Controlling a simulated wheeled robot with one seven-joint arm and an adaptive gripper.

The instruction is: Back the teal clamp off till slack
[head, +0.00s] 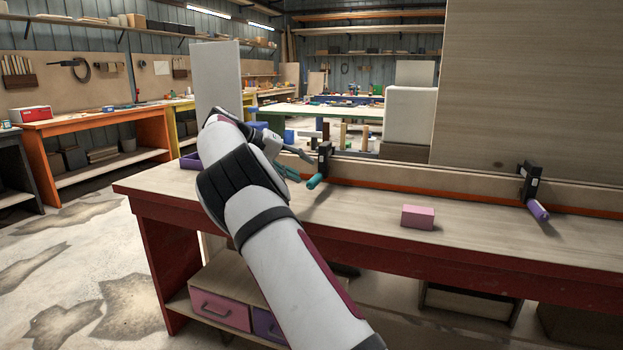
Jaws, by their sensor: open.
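The teal clamp has a black frame (324,160) and a teal handle (316,181). It grips the long wooden stringer (430,181) along the back of the workbench, left of the middle. The handle sticks out toward the front left, above the bench top. My gripper (297,167) is just left of the clamp. It looks open and empty, with its fingers pointing right toward the handle. My own arm and wrist hide part of it. I cannot tell the exact gap between fingers and handle; they look apart.
A second clamp with a purple handle (538,210) is on the stringer at right. A pink block (418,216) lies on the workbench (360,215) between the clamps. A purple tray (190,161) sits at the bench's left end. A tall wood panel (535,90) rises behind.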

